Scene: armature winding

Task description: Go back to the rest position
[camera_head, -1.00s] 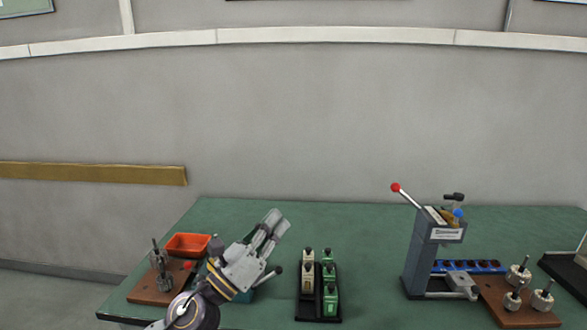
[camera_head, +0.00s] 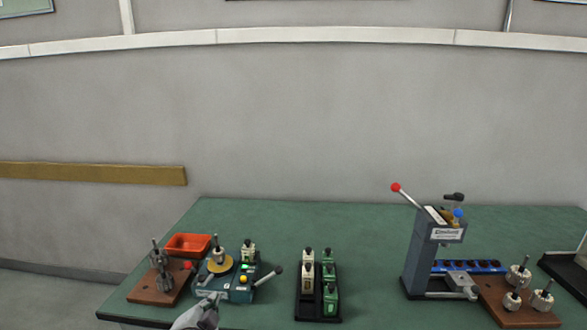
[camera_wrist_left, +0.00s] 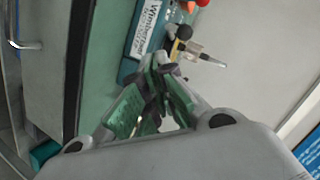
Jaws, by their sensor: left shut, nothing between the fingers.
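My left gripper (camera_head: 208,304) shows only in part at the bottom of the head view, in front of the teal winding machine (camera_head: 240,296). In the left wrist view my left gripper (camera_wrist_left: 163,70) is shut and empty, with the machine's labelled teal side (camera_wrist_left: 128,68) beyond its tips. I cannot tell the exact gap. An armature (camera_head: 219,262) stands upright on the machine's yellow disc. A lever with a black knob (camera_head: 278,269) sticks out at the machine's right. My right gripper is in neither view.
A wooden board (camera_head: 150,296) with armatures and an orange tray (camera_head: 188,245) lie left. A black rack (camera_head: 318,308) of cream and green spools stands mid-table. A grey press (camera_head: 421,262) with a red-knobbed lever stands right, beside a brown board (camera_head: 510,312). The back of the green table (camera_head: 300,215) is clear.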

